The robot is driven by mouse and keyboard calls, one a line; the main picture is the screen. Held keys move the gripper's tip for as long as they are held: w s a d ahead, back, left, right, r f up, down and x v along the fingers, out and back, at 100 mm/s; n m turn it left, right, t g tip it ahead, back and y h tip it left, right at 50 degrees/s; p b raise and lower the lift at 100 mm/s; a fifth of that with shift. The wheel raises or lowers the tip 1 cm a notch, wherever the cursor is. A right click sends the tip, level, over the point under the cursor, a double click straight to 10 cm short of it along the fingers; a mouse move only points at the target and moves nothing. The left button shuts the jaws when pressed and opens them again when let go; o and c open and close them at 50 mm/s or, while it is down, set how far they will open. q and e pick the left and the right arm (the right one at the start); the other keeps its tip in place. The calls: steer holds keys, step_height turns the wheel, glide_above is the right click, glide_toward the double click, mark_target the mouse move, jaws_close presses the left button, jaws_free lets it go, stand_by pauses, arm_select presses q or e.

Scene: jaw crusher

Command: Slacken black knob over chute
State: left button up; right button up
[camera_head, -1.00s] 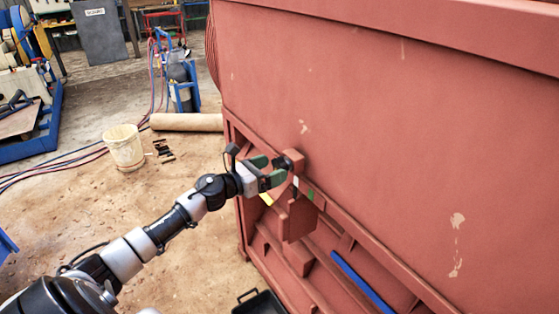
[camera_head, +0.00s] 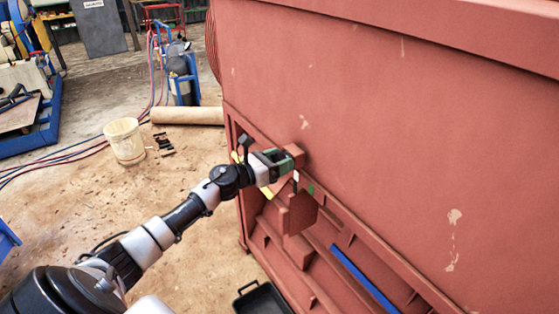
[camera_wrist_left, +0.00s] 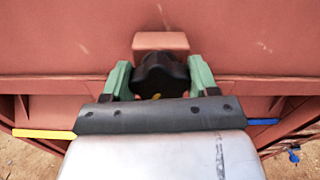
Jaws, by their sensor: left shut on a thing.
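The black knob (camera_wrist_left: 160,74) is a lobed knob on the red crusher body, in front of a small red block (camera_wrist_left: 160,41). It shows in the left wrist view between the two green fingers of my left gripper (camera_wrist_left: 160,80). The fingers are shut on it from both sides. In the head view my left gripper (camera_head: 284,159) reaches the red block, and its fingers hide the knob. The red chute box (camera_head: 297,211) is just below the gripper. My right gripper is not in view.
The large red crusher wall (camera_head: 390,130) fills the right side. A blue strip (camera_head: 362,279) and a yellow strip (camera_head: 266,192) show on the crusher's lower frame. A black tray (camera_head: 262,300) is at the bottom.

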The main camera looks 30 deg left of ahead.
arm_select(q)
steer(key=shift+n, duration=0.3)
steer(key=n, duration=0.4)
steer(key=shift+a+p, duration=0.1)
steer(key=shift+p, duration=0.2)
steer(key=n, duration=0.4)
steer(key=shift+a+p, duration=0.1)
steer(key=shift+p, duration=0.25)
steer(key=n+p, duration=0.1)
steer(key=n, duration=0.3)
steer(key=shift+n, duration=0.3)
steer(key=shift+f+n+p, duration=0.2)
steer(key=shift+n+p, duration=0.35)
steer(key=shift+n, duration=1.35)
steer(key=o, duration=0.9)
